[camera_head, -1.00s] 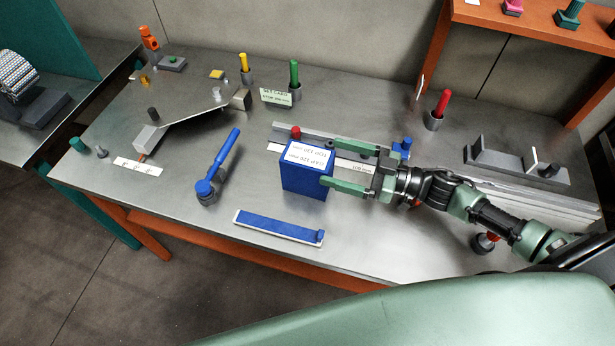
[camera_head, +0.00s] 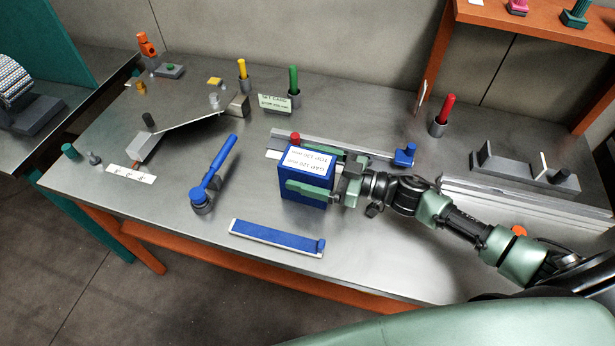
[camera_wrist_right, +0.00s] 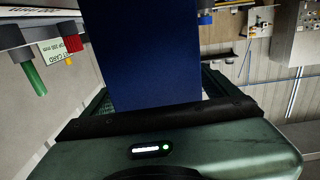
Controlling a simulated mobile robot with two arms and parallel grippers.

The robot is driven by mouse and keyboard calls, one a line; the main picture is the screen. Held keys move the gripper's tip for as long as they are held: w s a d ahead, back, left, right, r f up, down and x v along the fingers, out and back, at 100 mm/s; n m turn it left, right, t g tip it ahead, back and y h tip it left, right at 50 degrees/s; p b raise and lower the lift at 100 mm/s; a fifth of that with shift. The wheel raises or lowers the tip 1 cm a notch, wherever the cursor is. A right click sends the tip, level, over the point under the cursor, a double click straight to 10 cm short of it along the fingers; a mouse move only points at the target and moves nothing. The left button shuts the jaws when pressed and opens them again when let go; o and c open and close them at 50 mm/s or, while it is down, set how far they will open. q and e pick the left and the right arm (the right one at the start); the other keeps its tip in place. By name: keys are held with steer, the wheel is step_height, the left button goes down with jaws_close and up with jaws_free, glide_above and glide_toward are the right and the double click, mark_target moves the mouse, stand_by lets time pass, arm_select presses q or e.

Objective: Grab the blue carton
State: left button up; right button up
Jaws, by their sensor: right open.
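The blue carton (camera_head: 306,176) stands upright on the metal table, with a white printed label on its top. My right gripper (camera_head: 322,172) is open around the carton, one green finger along its near side and the other along its far side. In the right wrist view the carton (camera_wrist_right: 150,50) fills the space between the jaws. Whether the fingers touch the carton cannot be told. My left gripper is not in view.
A rail (camera_head: 360,148) with a red knob and a blue block runs just behind the carton. A blue lever (camera_head: 215,172) stands to the left, and a blue flat bar (camera_head: 276,238) lies in front. A red-handled tool (camera_head: 444,112) stands at the right.

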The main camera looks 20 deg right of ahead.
steer(key=c, duration=1.5)
steer(key=shift+o, duration=0.2)
steer(key=shift+r, duration=0.15)
